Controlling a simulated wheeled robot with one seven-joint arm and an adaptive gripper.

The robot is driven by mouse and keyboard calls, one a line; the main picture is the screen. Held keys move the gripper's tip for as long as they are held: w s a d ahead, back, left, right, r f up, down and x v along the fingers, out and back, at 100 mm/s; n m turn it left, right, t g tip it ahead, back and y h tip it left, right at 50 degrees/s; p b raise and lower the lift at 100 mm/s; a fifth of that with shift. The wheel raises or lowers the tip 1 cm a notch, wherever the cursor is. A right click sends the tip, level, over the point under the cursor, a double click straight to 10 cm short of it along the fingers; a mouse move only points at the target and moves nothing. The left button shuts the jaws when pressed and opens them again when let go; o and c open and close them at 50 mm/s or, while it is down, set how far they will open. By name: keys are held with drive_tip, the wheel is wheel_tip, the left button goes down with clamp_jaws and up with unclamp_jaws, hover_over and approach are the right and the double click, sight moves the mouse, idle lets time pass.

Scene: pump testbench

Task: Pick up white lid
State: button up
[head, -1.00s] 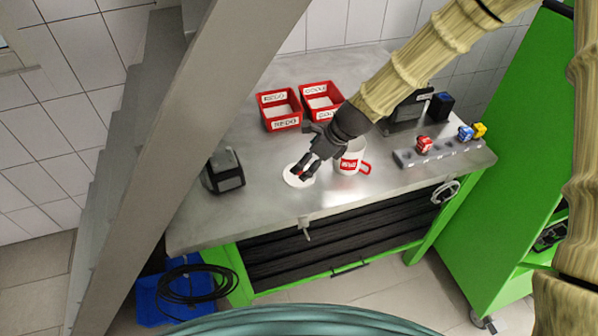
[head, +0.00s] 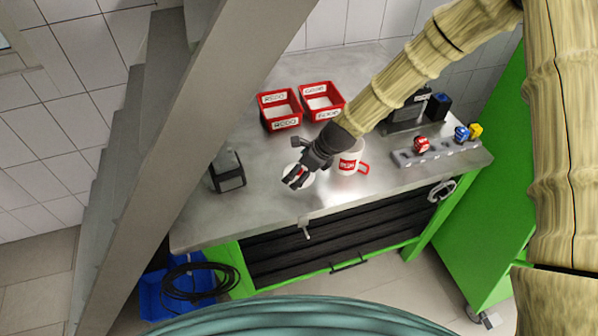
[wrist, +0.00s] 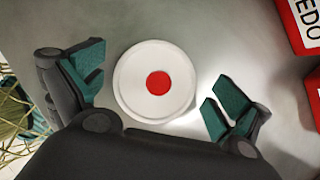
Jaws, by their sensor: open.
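The white lid (wrist: 135,98) is a round disc with a red centre and lies flat on the metal bench. In the wrist view it sits between the two spread fingers of my gripper (wrist: 158,92), with a gap on both sides. In the head view my gripper (head: 293,178) is above the lid (head: 304,180) and hides much of it. My gripper is open and empty. The height of the fingertips above the bench is hard to tell.
A white mug (head: 349,160) with a red handle stands just right of my gripper. Two red labelled bins (head: 281,122) are behind. A black device (head: 227,172) stands left. A grey strip (head: 437,153) with coloured blocks lies right. The bench front (head: 240,225) is clear.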

drive_tip(key=c, duration=0.6)
drive_tip(key=shift+r, duration=0.15)
